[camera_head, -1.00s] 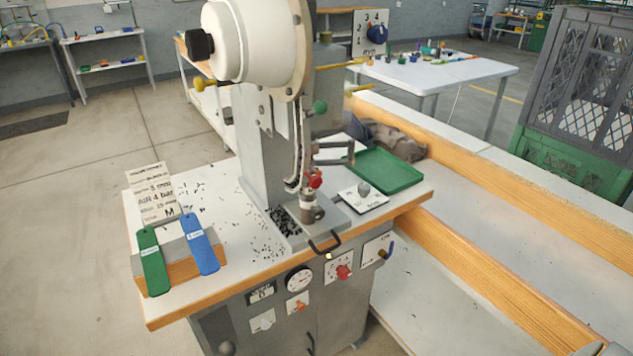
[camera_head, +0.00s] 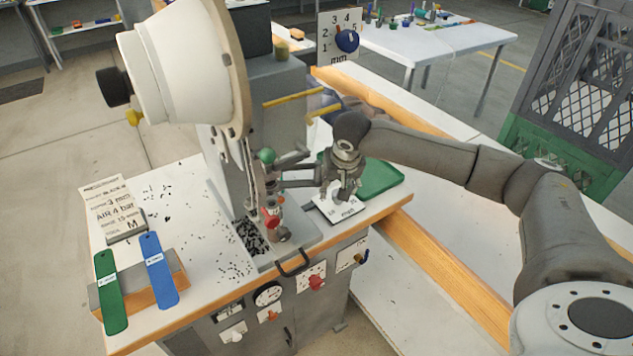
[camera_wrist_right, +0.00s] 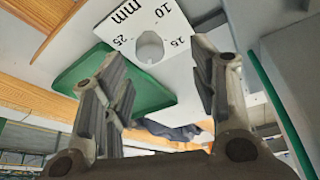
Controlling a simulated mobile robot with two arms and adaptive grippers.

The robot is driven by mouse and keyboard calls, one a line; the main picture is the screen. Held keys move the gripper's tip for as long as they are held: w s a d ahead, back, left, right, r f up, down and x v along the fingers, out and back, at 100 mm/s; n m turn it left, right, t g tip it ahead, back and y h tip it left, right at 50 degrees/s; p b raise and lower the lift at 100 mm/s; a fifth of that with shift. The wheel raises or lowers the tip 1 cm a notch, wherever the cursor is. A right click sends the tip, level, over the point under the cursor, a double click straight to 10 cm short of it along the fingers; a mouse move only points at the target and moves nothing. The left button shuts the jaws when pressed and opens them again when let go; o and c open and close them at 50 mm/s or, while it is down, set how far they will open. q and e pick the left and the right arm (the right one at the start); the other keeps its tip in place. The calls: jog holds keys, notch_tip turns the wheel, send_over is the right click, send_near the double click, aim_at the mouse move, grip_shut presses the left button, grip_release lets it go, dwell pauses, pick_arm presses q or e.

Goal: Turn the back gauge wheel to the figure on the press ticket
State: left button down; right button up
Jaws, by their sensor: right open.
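The press ticket (camera_head: 118,208) lies at the left of the press table; I can read 3 mm, AIR 4 bar, 15 mm and M, other words are too small. A white plate (camera_head: 328,208) with mm figures carries a round grey knob, which shows in the right wrist view (camera_wrist_right: 150,47) among 10, 15 and 25. My right gripper (camera_head: 344,188) is open over this plate, its fingers apart and the knob beyond them. A blue knob (camera_head: 347,40) sits on an upright mm dial numbered 1 to 5 behind the press. I cannot tell which is the back gauge wheel. My left gripper is not in view.
The press head (camera_head: 185,65) and its tool column stand left of my right gripper. A green tray (camera_head: 380,178) lies just right of the plate. Blue (camera_head: 158,270) and green (camera_head: 110,290) tags lean on a block at front left. Black bits litter the table.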

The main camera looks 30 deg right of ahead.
jog(key=d+f, duration=0.1)
jog(key=w+d+f+p, duration=0.1)
jog(key=f, duration=0.1)
jog(key=shift+d+f, duration=0.1)
jog(key=shift+f, duration=0.05)
jog(key=shift+x, duration=1.05)
jog(key=shift+w+f, duration=0.25)
jog(key=shift+f, duration=0.15)
jog(key=c, duration=0.7)
jog(key=shift+c, duration=1.4)
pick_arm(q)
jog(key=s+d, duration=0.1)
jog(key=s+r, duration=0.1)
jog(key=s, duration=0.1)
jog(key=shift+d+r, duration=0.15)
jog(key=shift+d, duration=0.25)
